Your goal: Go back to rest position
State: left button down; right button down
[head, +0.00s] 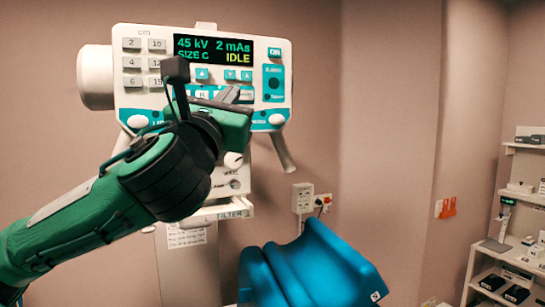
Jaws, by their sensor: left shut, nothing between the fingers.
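My left arm comes in from the lower left, green with black joints. My left gripper (232,96) is in front of the lower part of the white and teal control panel (189,48). It is shut and empty, and I cannot tell whether it touches the panel. The panel's screen (213,51) reads 45 kV, 2 mAs, SIZE C, IDLE. The arm hides some lower buttons and part of the housing below. My right gripper is out of view.
A blue curved padded piece (315,268) stands below and right of the panel. A handle (284,152) sticks out under the panel's right side. A wall socket with plugs (311,199) is behind. White shelves (483,262) with small devices stand at the far right.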

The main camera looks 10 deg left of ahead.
pick_arm(q)
jog(key=w+d+f+n+g, duration=0.15)
jog(key=f+n+g, duration=0.4)
jog(key=f, duration=1.15)
jog(key=w+d+f+n+g, duration=0.1)
jog(key=w+f+n+g, duration=0.15)
jog(key=f+n, duration=1)
jog(key=s+a+f+n+g, duration=0.1)
jog(key=s+f+n+g, duration=0.15)
jog(key=f, duration=0.95)
jog(key=s+a+f+n+g, duration=0.2)
jog(key=s+f+n, duration=0.2)
jog(key=f, duration=0.9)
jog(key=s+a+f+n+g+y, duration=0.1)
jog(key=s+a+f+n+g, duration=0.4)
jog(key=s+f, duration=0.65)
jog(key=s+a+f+n+g, duration=0.25)
jog(key=s+f+n, duration=0.6)
jog(key=s, duration=0.55)
notch_tip(320, 180, down, 35)
jog(key=d+g+b, duration=0.1)
jog(key=b, duration=0.1)
jog(key=s+a+f+m+g+b, duration=0.1)
jog(key=s+a+f, duration=0.2)
jog(key=s+f, duration=1.6)
jog(key=shift+a+f+g+y+b, duration=0.15)
jog(key=shift+f+g+y+b, duration=0.05)
jog(key=shift+g+y+b, duration=0.1)
